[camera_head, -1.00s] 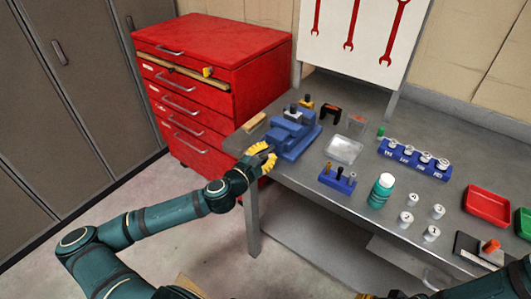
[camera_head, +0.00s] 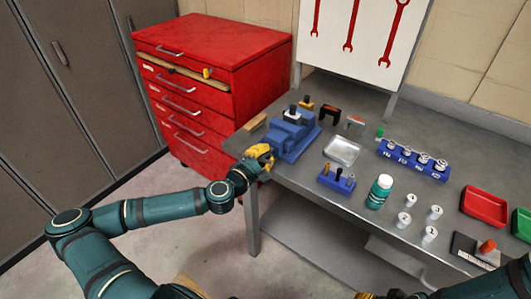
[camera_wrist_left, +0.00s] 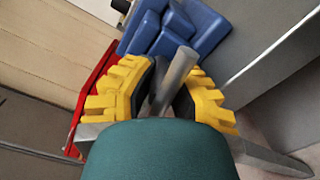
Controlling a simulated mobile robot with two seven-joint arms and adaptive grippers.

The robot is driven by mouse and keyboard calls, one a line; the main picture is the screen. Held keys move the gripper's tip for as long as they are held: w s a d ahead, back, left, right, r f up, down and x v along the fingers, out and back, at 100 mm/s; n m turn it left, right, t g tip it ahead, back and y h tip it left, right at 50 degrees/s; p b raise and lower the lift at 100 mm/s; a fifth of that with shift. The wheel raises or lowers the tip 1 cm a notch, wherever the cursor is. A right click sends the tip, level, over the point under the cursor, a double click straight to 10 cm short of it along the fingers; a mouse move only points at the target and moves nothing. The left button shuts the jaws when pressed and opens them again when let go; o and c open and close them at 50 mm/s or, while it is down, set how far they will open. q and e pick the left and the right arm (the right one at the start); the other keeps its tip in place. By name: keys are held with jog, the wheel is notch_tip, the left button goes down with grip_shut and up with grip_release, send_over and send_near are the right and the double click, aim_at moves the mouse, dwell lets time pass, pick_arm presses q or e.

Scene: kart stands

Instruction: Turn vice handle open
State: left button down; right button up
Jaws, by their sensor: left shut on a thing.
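The blue vice (camera_head: 293,133) sits on the left end of the grey workbench and also shows at the top of the left wrist view (camera_wrist_left: 180,28). Its grey bar handle (camera_wrist_left: 176,72) stands between the yellow fingers of my left gripper (camera_wrist_left: 166,88). In the head view my left gripper (camera_head: 262,154) is at the vice's front left end, shut on the handle and partly hiding it. My right gripper (camera_head: 385,296) shows only as a sliver of yellow and black at the bottom edge, so its fingers cannot be judged.
A red drawer cabinet (camera_head: 205,85) stands left of the workbench (camera_head: 330,203). Floor in front is clear.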

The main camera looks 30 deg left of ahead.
pick_arm(q)
jog(key=shift+a+m, duration=0.15)
jog(key=shift+m, duration=0.95)
jog(key=c, duration=0.9)
grip_release()
jog(key=shift+f, duration=0.15)
